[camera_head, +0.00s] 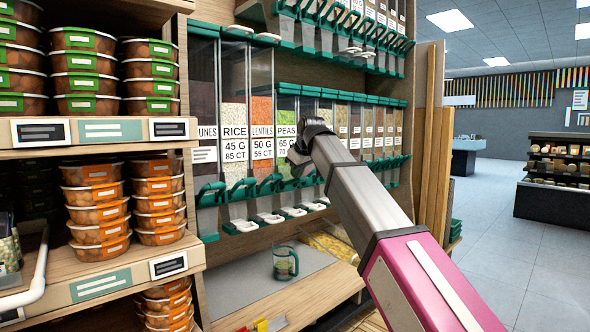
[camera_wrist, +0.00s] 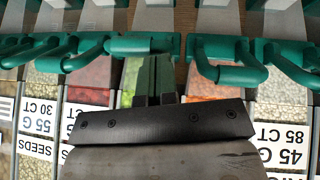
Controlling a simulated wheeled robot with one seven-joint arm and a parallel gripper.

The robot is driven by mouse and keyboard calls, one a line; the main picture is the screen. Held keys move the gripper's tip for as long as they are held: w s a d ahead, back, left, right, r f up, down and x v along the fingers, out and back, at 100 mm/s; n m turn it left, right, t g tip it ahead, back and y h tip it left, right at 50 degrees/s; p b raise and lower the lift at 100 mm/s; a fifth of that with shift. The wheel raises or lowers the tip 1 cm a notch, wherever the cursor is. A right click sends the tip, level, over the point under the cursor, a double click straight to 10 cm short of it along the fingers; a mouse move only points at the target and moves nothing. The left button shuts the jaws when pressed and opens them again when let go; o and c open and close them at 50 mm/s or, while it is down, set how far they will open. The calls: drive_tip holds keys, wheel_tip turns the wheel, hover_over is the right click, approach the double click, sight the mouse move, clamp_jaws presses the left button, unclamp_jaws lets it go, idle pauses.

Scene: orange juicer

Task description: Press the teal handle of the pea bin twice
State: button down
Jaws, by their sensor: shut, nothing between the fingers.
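The pea bin (camera_head: 287,104) is a clear dispenser of green peas labelled "PEAS" in the head view, between the lentils and a reddish bin. Green peas also show beside my fingers in the wrist view (camera_wrist: 130,80). My gripper (camera_head: 297,160) is in front of the lower part of the pea bin, at the end of the arm coming from the lower right. In the wrist view, which looks upside down, my gripper (camera_wrist: 155,62) is shut and empty. A teal handle (camera_wrist: 143,45) lies right at its fingertips; I cannot tell whether they touch. My gripper partly hides the pea handle in the head view.
The lentils bin (camera_head: 262,105) and rice bin (camera_head: 235,118) stand left of the peas, with their own teal handles close by. A clear cup with a green handle (camera_head: 285,263) stands on the counter (camera_head: 235,285) below. Shelves of food tubs (camera_head: 97,208) are at left.

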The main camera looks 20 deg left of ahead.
drive_tip(key=shift+s+d+f+t+y, duration=0.15)
drive_tip(key=shift+d+f+t+y, duration=0.15)
drive_tip(key=shift+f+y, duration=0.35)
drive_tip(key=shift+s+d+f+t+y, duration=0.15)
drive_tip(key=shift+d+f+t+y, duration=0.2)
drive_tip(key=shift+f, duration=0.4)
drive_tip(key=shift+s+d+f+t+y, duration=0.15)
drive_tip(key=shift+d+f+t+y, duration=0.1)
drive_tip(key=shift+f+y, duration=0.4)
drive_tip(key=shift+f, duration=0.1)
drive_tip(key=a+r+v, duration=0.1)
drive_tip(key=v, duration=1.2)
drive_tip(key=shift+a+r, duration=0.25)
drive_tip(key=shift+r, duration=0.1)
drive_tip(key=shift+w, duration=0.1)
